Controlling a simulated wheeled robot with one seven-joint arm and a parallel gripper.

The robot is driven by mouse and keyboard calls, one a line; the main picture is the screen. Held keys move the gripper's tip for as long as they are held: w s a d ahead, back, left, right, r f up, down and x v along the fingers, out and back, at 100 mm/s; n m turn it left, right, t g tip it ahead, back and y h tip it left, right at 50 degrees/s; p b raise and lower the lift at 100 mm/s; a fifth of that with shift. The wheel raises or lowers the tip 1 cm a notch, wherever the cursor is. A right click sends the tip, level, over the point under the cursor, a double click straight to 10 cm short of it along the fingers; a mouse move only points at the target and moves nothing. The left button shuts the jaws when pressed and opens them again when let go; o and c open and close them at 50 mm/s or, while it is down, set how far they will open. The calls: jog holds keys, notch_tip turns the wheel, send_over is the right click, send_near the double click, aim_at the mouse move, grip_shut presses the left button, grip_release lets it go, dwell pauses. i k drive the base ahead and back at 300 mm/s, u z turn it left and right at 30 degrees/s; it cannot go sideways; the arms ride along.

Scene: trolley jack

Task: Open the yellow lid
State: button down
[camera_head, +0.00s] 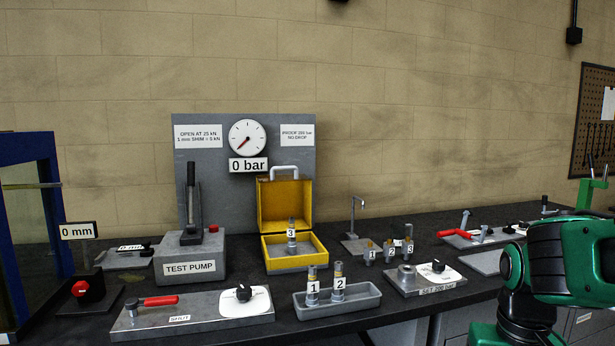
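The yellow box (298,266) stands on the dark bench in the middle of the picture. Its yellow lid (283,203) stands raised upright at the back of the box, with a grey handle (284,169) on top. My green and black arm shows at the lower right, well apart from the box. My gripper is not in view.
A test pump (190,256) stands left of the box. In front is a grey tray (338,304) with parts labelled 1 and 2. Small numbered parts and a SET 200 bar plate (424,280) are to the right. A gauge panel (245,150) stands behind.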

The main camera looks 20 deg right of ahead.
aim_at(279, 197)
jog(key=z, duration=0.1)
jog(key=i, duration=1)
jog(key=u, duration=0.1)
